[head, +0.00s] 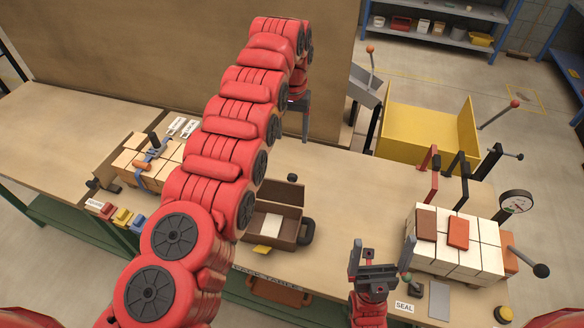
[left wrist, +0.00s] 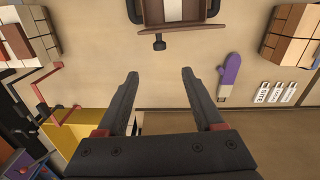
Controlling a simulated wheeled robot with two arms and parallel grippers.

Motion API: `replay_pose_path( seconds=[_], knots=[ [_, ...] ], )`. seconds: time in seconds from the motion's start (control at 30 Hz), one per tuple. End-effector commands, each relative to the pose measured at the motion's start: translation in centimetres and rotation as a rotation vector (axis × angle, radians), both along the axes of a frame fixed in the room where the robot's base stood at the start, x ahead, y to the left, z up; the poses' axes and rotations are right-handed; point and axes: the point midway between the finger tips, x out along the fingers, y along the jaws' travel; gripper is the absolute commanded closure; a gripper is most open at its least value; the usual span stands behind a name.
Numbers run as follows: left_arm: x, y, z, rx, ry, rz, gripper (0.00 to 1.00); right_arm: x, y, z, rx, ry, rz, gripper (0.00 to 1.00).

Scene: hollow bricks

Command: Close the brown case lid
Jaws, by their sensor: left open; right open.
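The brown case (head: 288,227) stands open on the bench, with a pale card inside and a dark handle at its right side. A brown panel (head: 284,191) stands up at its back edge and looks like the raised lid. My left arm hides the case's left part. In the left wrist view the case (left wrist: 149,12) is at the top, cut off by the frame. My left gripper (head: 297,106) is open and empty beyond the case, apart from it; its fingers (left wrist: 160,76) are spread in the left wrist view. My right gripper (head: 380,262) is open and empty, right of the case.
A stack of pale bricks (head: 462,255) with red ones on top stands at the right, near a gauge (head: 516,202). Another brick stack (head: 135,160) is at the left. A yellow bin (head: 425,125) stands behind. A purple mitt (left wrist: 231,72) and white labels (left wrist: 277,93) lie on the bench.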

Motion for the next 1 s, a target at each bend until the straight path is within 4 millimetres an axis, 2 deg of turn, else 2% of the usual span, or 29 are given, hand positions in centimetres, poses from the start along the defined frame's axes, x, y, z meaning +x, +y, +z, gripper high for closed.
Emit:
replay_pose_path(
  seconds=[0.27, 0.63, 0.67, 0.7, 0.83, 0.9, 1.0],
  knots=[
    [0.1, 0.0, -3.6, -0.001, -0.004, 0.000, 0.31, 0.0, 0.0, -3.5, 0.000, 0.000, 0.000, 0.00],
    [0.1, -0.2, -9.9, -0.002, -0.004, -0.001, 0.31, 0.0, 0.0, -9.7, 0.000, 0.000, 0.000, 0.00],
    [0.2, -0.2, -9.2, -0.004, -0.004, -0.001, 0.31, 0.0, 0.0, -8.5, 0.000, 0.001, 0.000, 0.00],
    [0.2, -0.2, -9.4, -0.005, -0.005, -0.001, 0.31, 0.0, 0.0, -8.1, 0.000, 0.000, 0.000, 0.00],
    [0.2, -0.3, -10.8, -0.005, -0.006, -0.002, 0.31, 0.0, 0.0, -7.7, 0.000, 0.000, 0.000, 0.00],
    [0.1, -0.1, -11.7, 0.000, -0.005, 0.000, 0.31, 0.0, 0.0, -7.5, 0.000, 0.000, 0.000, 0.00],
    [0.0, 0.0, -13.7, 0.002, 0.001, 0.000, 0.31, 0.0, 0.0, -6.2, 0.000, 0.000, 0.000, 0.00]
  ],
)
